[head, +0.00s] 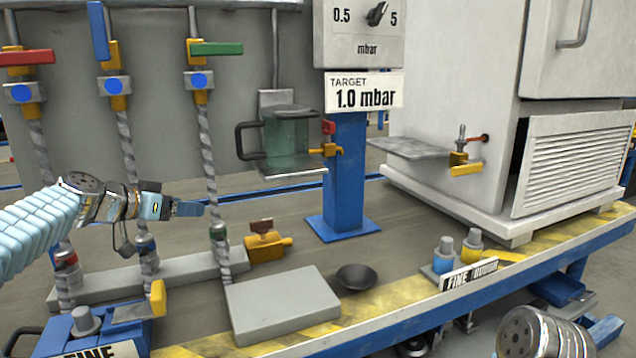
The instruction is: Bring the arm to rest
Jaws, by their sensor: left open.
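My left arm comes in from the left, pale blue and ribbed, with a metal wrist. My left gripper (188,208) is open and empty. In the picture it lies between the middle and right hoses, level with their lower parts, with its fingers pointing right. I cannot tell whether it touches a hose. A metal part of my own body shows at the bottom right corner; no right gripper fingers are visible there.
Hoses with red, blue and green valve handles (216,48) hang around my left gripper. A grey block (283,305), black bowl (356,278) and yellow valve (266,246) lie to its right. A glass vessel (288,138) hangs beside a blue post (346,175). A white cabinet (450,110) stands right.

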